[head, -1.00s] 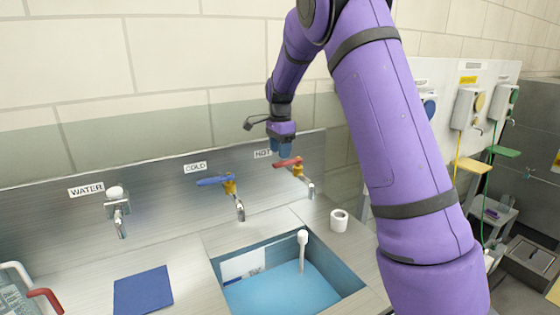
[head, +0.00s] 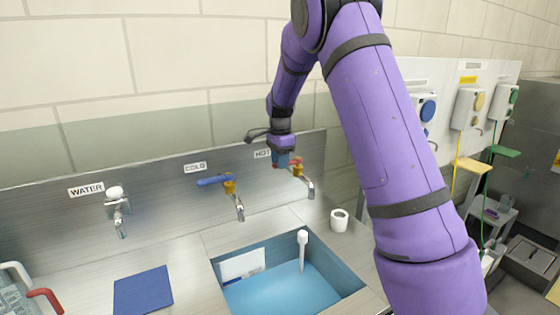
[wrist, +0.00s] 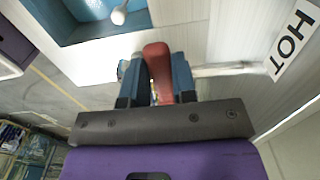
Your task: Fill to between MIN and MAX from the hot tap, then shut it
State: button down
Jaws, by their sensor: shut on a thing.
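The hot tap (head: 309,184) is on the steel back panel, beside the HOT label (head: 262,154). Its red lever (head: 296,160) is mostly hidden by my gripper in the head view. In the wrist view the red lever (wrist: 158,72) lies between the two blue fingers of my gripper (wrist: 155,85), which is shut on it. I see no clear stream from the spout. Below is a sunken blue basin (head: 343,272) with a white card (head: 243,264) on its wall and a white-topped upright stick (head: 302,240). MIN and MAX marks are not readable, and the liquid level is unclear.
A cold tap (head: 239,207) with a blue lever and a WATER tap (head: 118,210) stand to the left. A white cup-like roll (head: 339,220) sits right of the basin. A blue cloth (head: 143,289) lies on the counter. Wall dispensers (head: 468,108) hang at right.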

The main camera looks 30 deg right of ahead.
jog(key=shift+s+d+n, duration=0.1)
jog(key=shift+s+n, duration=0.45)
jog(key=shift+n, duration=0.35)
jog(key=shift+s+d+n, duration=0.1)
jog(key=shift+s+n, duration=0.4)
jog(key=shift+n, duration=0.4)
jog(key=c, duration=0.9)
grip_release()
notch_tip(320, 180, up, 11)
jog(key=shift+f, duration=0.1)
